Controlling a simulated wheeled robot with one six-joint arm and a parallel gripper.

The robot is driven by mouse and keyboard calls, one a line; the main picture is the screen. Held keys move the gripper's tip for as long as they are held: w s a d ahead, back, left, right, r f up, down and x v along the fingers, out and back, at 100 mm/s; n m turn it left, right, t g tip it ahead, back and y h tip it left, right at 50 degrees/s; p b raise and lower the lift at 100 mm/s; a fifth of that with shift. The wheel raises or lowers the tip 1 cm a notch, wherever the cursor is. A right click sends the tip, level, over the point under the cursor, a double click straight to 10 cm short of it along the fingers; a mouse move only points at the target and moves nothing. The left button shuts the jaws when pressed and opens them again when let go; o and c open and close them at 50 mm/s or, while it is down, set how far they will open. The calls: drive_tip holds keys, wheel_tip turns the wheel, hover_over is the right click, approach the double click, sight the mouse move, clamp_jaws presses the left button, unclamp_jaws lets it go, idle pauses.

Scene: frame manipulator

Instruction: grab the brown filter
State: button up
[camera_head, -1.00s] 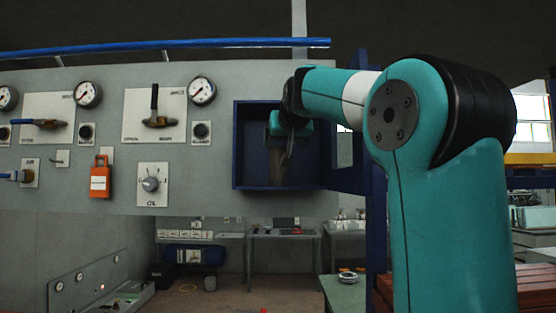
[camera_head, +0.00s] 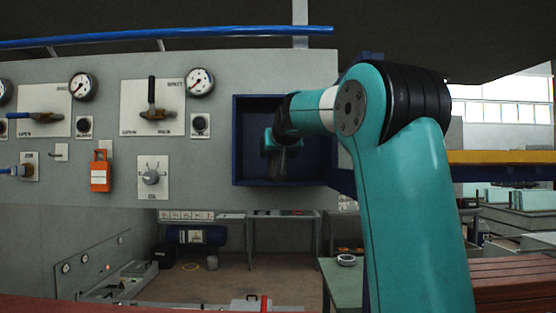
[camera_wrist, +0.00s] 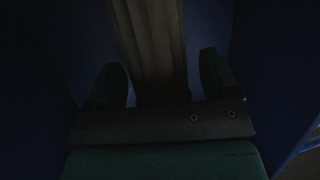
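The brown filter (camera_wrist: 150,42) is a dim, ribbed upright piece in the wrist view, running from the top edge down between my fingers. My gripper (camera_wrist: 162,82) is open, with one dark green finger on each side of the filter. Gaps show between the fingers and the filter, wider on the right. In the head view my gripper (camera_head: 279,150) is inside the open dark blue box (camera_head: 236,150) on the grey panel. The filter cannot be made out clearly there, in shadow behind my gripper.
The box's walls stand close around my gripper. Left of it, the grey panel (camera_head: 225,100) carries gauges, valve handles, a knob (camera_head: 151,177) and an orange padlock (camera_head: 99,172). A blue pipe (camera_head: 120,37) runs along the top. A green table (camera_head: 345,285) stands below.

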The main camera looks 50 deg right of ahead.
drive_tip(key=c, duration=0.8)
drive_tip(key=shift+c, duration=0.2)
drive_tip(key=shift+r, duration=0.15)
